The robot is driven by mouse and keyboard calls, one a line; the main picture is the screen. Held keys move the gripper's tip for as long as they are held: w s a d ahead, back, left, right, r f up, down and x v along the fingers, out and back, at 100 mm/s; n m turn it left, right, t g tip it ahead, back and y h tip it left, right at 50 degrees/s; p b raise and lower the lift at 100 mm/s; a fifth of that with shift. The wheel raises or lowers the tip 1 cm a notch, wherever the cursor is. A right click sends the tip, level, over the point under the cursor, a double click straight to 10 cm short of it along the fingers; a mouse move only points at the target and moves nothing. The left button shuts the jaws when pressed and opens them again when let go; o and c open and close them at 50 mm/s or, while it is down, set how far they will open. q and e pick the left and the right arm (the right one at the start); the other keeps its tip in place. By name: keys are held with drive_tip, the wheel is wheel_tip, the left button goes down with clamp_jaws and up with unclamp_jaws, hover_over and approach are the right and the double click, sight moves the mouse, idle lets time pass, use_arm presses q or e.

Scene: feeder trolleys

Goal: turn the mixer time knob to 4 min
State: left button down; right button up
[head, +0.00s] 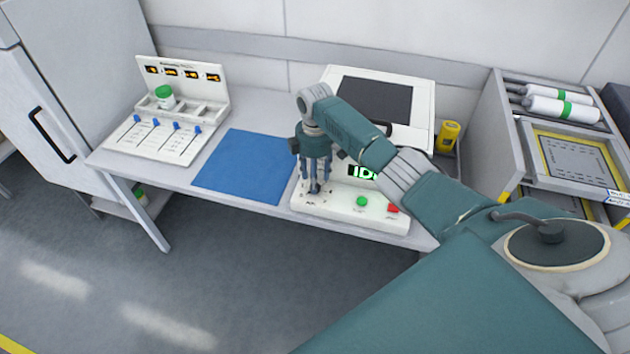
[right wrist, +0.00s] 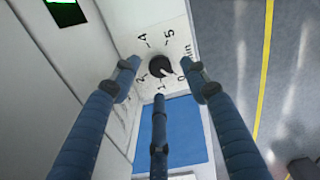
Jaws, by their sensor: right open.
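The mixer (head: 335,208) is a white machine on the bench with a sloped front panel and a dark window in its lid. Its time knob (right wrist: 160,67) is small, round and black, with printed marks from 0 to 5 and "min" around it. A small light mark on the knob appears toward the 0 side, but is too small to read surely. My right gripper (head: 314,188) points down over the panel's left part. In the right wrist view its three blue fingers (right wrist: 160,76) are open and spread around the knob, apparently not touching it. My left gripper is out of view.
The panel has a lit green display (head: 363,173), partly hidden by my arm, a green button (head: 362,201) and a red button (head: 393,208). A blue mat (head: 243,166) lies left of the mixer. A yellow container (head: 449,135) stands to its right.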

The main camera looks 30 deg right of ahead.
drive_tip(key=shift+f, duration=1.4)
clamp_jaws()
